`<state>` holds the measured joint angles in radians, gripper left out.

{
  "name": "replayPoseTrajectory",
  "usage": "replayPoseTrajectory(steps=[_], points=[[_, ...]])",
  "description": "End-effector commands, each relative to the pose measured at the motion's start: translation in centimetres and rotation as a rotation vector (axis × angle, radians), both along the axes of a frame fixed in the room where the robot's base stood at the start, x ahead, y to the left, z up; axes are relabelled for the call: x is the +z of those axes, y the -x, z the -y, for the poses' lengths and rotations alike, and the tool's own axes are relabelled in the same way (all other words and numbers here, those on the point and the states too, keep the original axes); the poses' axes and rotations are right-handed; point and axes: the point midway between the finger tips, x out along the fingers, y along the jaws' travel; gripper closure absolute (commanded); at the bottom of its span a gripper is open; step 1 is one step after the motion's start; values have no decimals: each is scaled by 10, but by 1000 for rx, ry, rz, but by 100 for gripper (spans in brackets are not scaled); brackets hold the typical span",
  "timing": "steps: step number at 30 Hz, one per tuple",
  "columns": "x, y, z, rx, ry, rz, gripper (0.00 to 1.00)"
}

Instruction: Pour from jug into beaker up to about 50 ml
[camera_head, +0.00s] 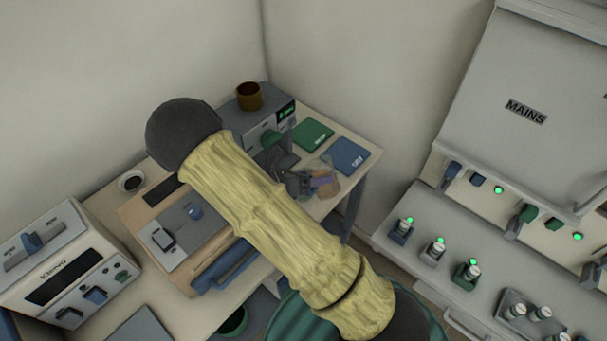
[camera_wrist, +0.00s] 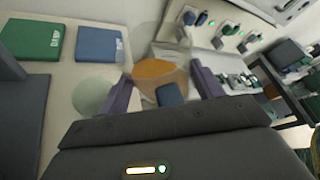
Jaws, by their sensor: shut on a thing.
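A clear jug (camera_wrist: 160,50) with orange-brown liquid low inside stands out ahead of my gripper (camera_wrist: 165,86) in the wrist view. A blue part, seemingly its handle, lies between the two purple fingers, and the gripper is shut on it. In the head view my gripper (camera_head: 306,182) and the see-through jug (camera_head: 331,186) are at the right end of the bench, partly behind my arm. A pale, see-through round thing (camera_wrist: 93,96), possibly the beaker, is left of the fingers in the wrist view. Its level cannot be read. I cannot tell whether any liquid is flowing.
A green book (camera_head: 312,134) and a blue book (camera_head: 350,156) lie on the bench (camera_head: 372,153) behind the jug. A grey device (camera_head: 258,118) carries a brown cup (camera_head: 249,96). A white instrument (camera_head: 68,268) stands left. The MAINS panel (camera_head: 530,90) is right.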

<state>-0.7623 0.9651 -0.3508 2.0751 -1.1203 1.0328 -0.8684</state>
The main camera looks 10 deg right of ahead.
Motion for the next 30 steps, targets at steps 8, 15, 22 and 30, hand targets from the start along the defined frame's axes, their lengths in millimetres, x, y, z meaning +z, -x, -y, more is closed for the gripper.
replayPoseTrajectory(steps=[8, 15, 22, 30], points=[[0, 0, 0, 0, 1, 1, 77], [2, 0, 0, -1, 19, -32, 77], [1, -1, 1, -2, 43, -82, 77], [-1, -1, 0, -1, 71, -140, 77]])
